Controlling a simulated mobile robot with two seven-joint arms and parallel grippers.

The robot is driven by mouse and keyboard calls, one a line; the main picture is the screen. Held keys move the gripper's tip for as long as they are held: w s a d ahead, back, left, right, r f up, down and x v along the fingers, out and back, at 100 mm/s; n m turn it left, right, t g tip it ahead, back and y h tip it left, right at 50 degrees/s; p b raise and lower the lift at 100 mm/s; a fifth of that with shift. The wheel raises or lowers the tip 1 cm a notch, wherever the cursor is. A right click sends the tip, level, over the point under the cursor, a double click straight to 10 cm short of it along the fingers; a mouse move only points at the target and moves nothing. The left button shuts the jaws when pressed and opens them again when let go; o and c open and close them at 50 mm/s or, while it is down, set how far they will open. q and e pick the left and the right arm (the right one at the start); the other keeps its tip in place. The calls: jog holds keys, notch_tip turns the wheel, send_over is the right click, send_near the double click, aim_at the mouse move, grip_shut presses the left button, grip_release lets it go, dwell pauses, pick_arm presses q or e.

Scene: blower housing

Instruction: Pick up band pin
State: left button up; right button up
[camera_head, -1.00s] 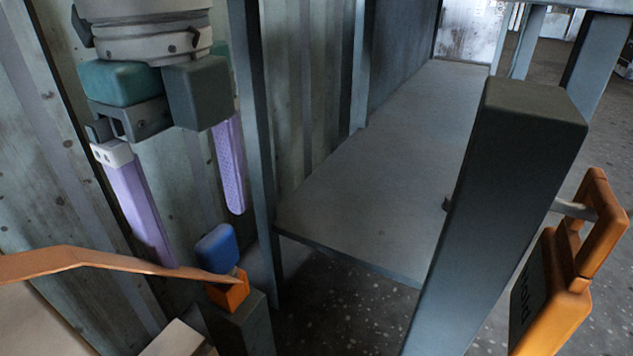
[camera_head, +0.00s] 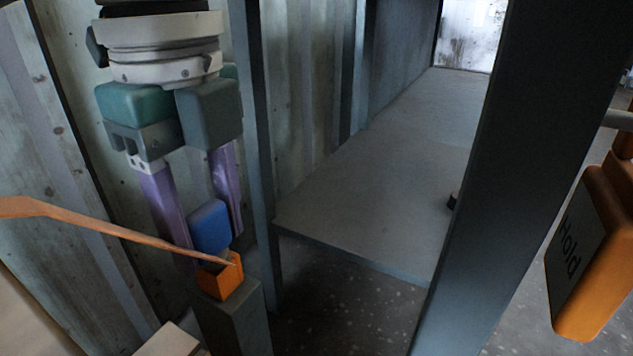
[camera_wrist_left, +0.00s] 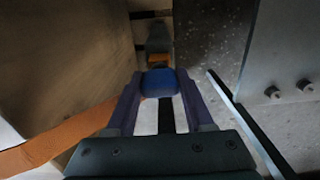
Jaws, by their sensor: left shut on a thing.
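The band pin shows as a blue rounded head (camera_head: 209,226) just above an orange block (camera_head: 220,278) on top of a grey post. Its lower part is hidden, and I cannot tell how deep it sits. My left gripper (camera_head: 213,245) comes down from above with its two purple fingers on either side of the blue head. In the left wrist view the blue head (camera_wrist_left: 159,82) sits between the fingertips, and the gripper is shut on it. The orange band (camera_head: 100,228) runs from the left edge to the block. My right gripper is not in view.
A grey upright (camera_head: 253,150) stands close to the right of my left gripper. A grey shelf panel (camera_head: 380,180) extends behind it. A thick dark post (camera_head: 520,150) and an orange "Hold" tag (camera_head: 590,255) fill the right side. A corrugated wall (camera_head: 300,100) stands behind.

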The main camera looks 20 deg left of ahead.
pick_arm(q)
grip_shut()
